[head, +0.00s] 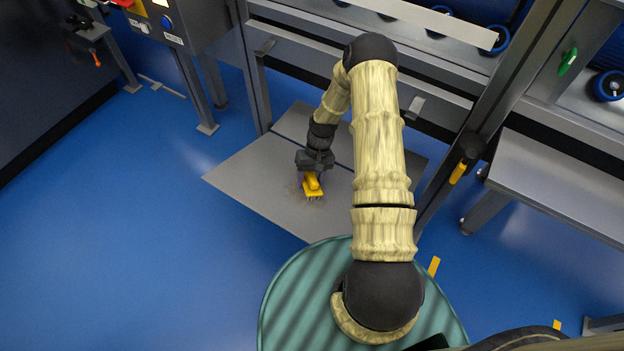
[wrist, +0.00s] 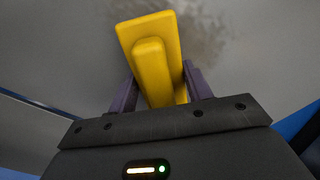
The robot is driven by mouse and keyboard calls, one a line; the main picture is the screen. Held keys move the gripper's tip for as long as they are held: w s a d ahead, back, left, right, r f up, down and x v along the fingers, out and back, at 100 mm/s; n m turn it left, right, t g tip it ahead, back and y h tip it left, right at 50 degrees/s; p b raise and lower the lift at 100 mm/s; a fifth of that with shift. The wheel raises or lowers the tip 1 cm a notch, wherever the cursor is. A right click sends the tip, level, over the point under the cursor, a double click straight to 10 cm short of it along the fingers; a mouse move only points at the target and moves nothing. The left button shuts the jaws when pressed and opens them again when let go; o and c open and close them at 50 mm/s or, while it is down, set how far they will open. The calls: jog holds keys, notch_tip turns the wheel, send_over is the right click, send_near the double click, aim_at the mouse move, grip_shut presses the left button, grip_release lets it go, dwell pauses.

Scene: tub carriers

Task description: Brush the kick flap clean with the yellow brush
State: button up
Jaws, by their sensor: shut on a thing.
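The yellow brush (head: 314,187) is held in my gripper (head: 313,174), bristles down, over the grey kick flap (head: 261,190). In the wrist view the yellow brush (wrist: 153,50) sits between the two purple fingers of my gripper (wrist: 158,88), which are shut on its raised handle. The kick flap (wrist: 70,50) fills most of the wrist view as a dull grey plate. A brownish dirt smudge (wrist: 205,38) lies on it beside the brush; in the head view dirt also shows around the bristles. Whether the bristles touch the plate is hard to tell.
The flap lies low in front of a grey frame with blue rollers (head: 497,40). A control box (head: 168,22) stands on legs at the upper left. A grey bench (head: 560,180) is at the right. Blue floor (head: 120,220) is clear to the left of the flap.

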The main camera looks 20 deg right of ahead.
aim_at(291, 180)
jog(key=shift+w+a+f, duration=0.15)
jog(key=shift+w+a, duration=0.85)
jog(key=shift+w, duration=0.1)
jog(key=shift+w+a, duration=0.35)
jog(key=shift+w+a+b, duration=0.4)
jog(key=shift+w+a, duration=0.3)
jog(key=shift+w, duration=0.3)
jog(key=shift+s+a+r+p, duration=0.45)
jog(key=shift+a+r+p, duration=0.1)
jog(key=shift+p, duration=0.25)
